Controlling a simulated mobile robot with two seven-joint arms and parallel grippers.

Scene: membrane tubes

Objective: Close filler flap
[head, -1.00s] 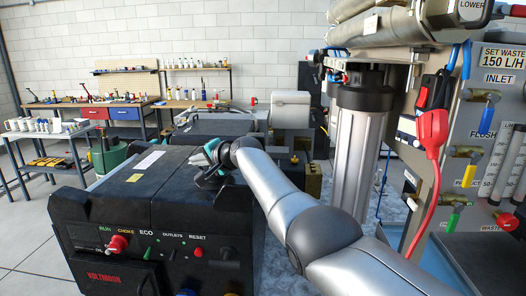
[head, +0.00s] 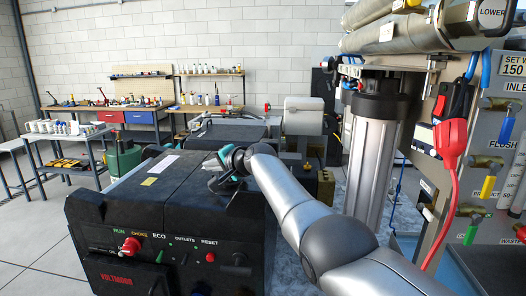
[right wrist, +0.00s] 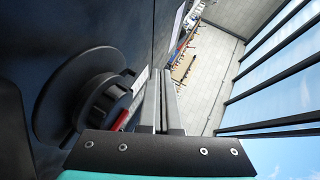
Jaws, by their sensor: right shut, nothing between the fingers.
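The black generator (head: 135,190) stands at the left centre in the head view, with a control panel on its front. My right gripper (head: 211,168) is over the right part of its top. In the right wrist view, a round black stepped cap or knob (right wrist: 103,97) on a wider disc sits on a dark surface. The right gripper's fingers (right wrist: 168,100) are shut and empty, just right of this cap. I cannot tell whether they touch it. I cannot clearly make out a separate filler flap; my gripper and wrist cover part of the generator's top. My left gripper is not in view.
A grey filter housing (head: 369,160) and a panel with valves (head: 488,150) stand to the right. A red clamp-like tool (head: 449,137) with a red lead hangs there. Workbenches (head: 150,122) stand along the back wall. Open floor (head: 30,235) lies left of the generator.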

